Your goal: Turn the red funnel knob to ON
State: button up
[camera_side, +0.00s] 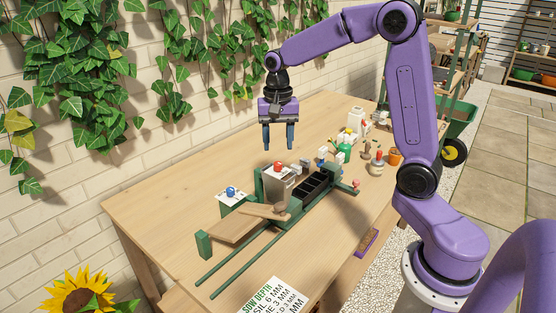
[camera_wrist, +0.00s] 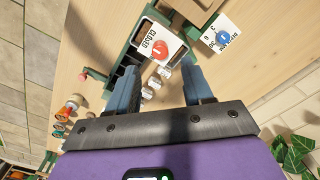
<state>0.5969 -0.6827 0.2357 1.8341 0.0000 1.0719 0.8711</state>
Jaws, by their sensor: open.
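The red funnel knob (camera_side: 278,167) sits on top of the grey hopper (camera_side: 279,187) in the side view. In the wrist view the red knob (camera_wrist: 160,49) is on a white plate (camera_wrist: 149,38) with dark lettering that seems to read "CLOSED", and a pale mark crosses its top. My gripper (camera_side: 278,147) points down, open and empty, above the red knob and apart from it. In the wrist view the knob shows between and beyond the fingertips of my gripper (camera_wrist: 159,75).
A blue knob (camera_side: 231,190) on a white plate stands left of the hopper; it also shows in the wrist view (camera_wrist: 222,38). A green frame with dark cells (camera_side: 312,184) lies right of the hopper. Small pots and bottles (camera_side: 350,145) stand behind. The table's left part is clear.

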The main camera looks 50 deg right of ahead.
aim_at(278, 163)
jog(key=shift+f, duration=3.1)
grip_shut()
